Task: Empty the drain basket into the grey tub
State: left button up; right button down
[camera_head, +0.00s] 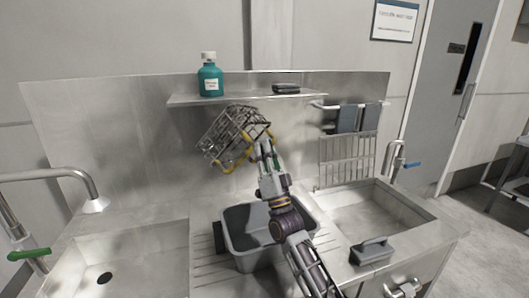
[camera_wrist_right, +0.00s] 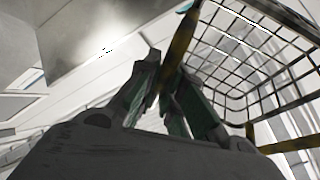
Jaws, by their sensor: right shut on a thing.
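The drain basket (camera_head: 229,131) is a wire basket with yellow handles, held tilted in the air above the tub in the head view. My right gripper (camera_head: 265,148) is shut on one of its yellow handles. In the right wrist view the fingers (camera_wrist_right: 165,95) close around a yellow bar, with the wire mesh of the basket (camera_wrist_right: 250,60) to the right. The grey tub (camera_head: 246,264) stands on the ribbed drainboard below, partly hidden by my right arm. I cannot tell whether anything is inside the basket or tub. My left gripper is not in view.
A shelf (camera_head: 240,98) with a teal bottle (camera_head: 209,80) and a dark object (camera_head: 286,88) is behind the basket. Sinks lie at left (camera_head: 130,262) and right (camera_head: 365,215), with taps. A grey-handled brush or scrubber (camera_head: 371,252) lies on the front right edge.

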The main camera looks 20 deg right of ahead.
dwell(0.4)
jog(key=shift+f+b, duration=0.7)
jog(key=shift+f, duration=0.3)
jog(key=shift+r, duration=0.1)
